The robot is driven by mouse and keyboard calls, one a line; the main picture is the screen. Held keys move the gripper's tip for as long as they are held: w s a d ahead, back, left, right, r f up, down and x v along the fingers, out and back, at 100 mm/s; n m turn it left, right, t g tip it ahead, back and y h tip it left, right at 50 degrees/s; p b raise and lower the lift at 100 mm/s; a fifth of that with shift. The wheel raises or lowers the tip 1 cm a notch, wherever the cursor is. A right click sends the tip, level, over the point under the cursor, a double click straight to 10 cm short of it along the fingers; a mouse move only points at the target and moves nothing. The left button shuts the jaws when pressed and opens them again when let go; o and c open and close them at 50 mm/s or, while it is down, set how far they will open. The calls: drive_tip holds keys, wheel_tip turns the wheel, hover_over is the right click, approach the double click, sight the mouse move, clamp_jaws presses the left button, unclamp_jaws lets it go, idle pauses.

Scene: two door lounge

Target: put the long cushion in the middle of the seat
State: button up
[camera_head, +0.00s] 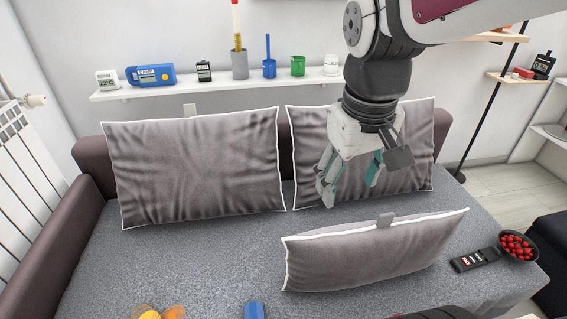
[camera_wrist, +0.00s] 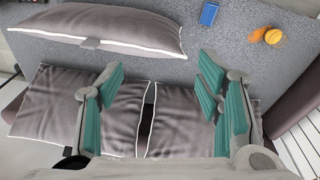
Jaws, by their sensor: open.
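The long cushion (camera_head: 372,257) is grey with white piping and a small grey tab on its upper edge. It stands on its long edge, leaning, on the front right part of the grey seat (camera_head: 180,265). In the wrist view the long cushion (camera_wrist: 110,27) lies along the top left. My gripper (camera_head: 350,190) is open and empty, above the seat behind the long cushion and in front of the right back cushion (camera_head: 305,150). In the wrist view its teal-padded fingers (camera_wrist: 168,95) are spread wide with nothing between them.
A left back cushion (camera_head: 195,165) leans on the backrest. A remote (camera_head: 474,260) and a bowl of red fruit (camera_head: 516,247) are at the right. Orange items (camera_head: 158,313) and a blue object (camera_head: 254,310) lie at the front. A shelf (camera_head: 215,87) with small items hangs behind. The seat's left-centre is clear.

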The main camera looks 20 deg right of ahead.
drive_tip(key=s+a+n+t+y, duration=0.1)
drive_tip(key=s+a, duration=0.5)
drive_tip(key=s, duration=0.3)
drive_tip(key=shift+a+r, duration=0.2)
drive_tip(key=shift+a, duration=0.05)
wheel_tip(320, 180, up, 8)
drive_tip(key=t+p, duration=0.1)
drive_tip(key=p, duration=0.6)
drive_tip(key=shift+r+t, duration=0.25)
drive_tip(key=shift+t, duration=0.05)
